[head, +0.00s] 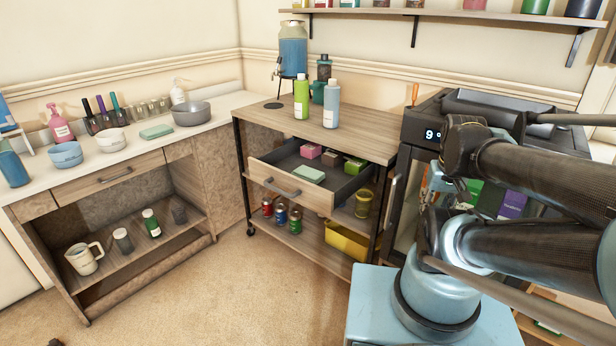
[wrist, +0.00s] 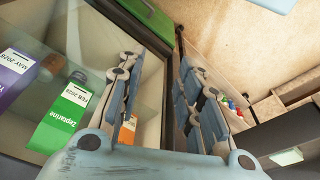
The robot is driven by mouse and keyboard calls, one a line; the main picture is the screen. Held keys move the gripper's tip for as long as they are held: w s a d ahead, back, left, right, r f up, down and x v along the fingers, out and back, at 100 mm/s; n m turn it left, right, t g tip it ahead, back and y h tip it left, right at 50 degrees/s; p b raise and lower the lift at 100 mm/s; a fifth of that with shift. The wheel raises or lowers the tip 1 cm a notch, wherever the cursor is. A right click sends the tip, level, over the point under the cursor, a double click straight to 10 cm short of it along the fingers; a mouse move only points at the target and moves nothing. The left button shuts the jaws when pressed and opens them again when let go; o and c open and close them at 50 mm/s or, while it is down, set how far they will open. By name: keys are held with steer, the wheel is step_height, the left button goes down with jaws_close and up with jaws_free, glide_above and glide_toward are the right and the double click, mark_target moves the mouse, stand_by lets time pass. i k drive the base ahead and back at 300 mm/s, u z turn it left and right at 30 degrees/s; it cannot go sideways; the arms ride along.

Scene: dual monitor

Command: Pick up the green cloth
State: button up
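A pale green folded cloth (head: 308,174) lies in the front of the open drawer (head: 287,196) of the wooden cart. A similar pale green folded piece (head: 157,131) lies on the white counter at left, beside a grey bowl. I cannot tell which one the task means. My gripper (wrist: 160,62) is open, with nothing between its fingers in the wrist view. It is by the glass-fronted cabinet, to the right of the cart and apart from both green pieces. In the head view my arm largely hides it.
The drawer also holds pink and green boxes (head: 354,165). Bottles and a drink dispenser (head: 293,52) stand on the cart top (head: 262,118). The glass-fronted cabinet (head: 402,205) holds cartons, including a green one (wrist: 62,122). The floor (head: 215,290) before the cart is clear.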

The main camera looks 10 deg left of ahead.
mark_target(314, 176)
steer(key=u, duration=2.15)
steer(key=k, duration=1.6)
steer(key=z, duration=0.65)
steer(key=i, duration=1)
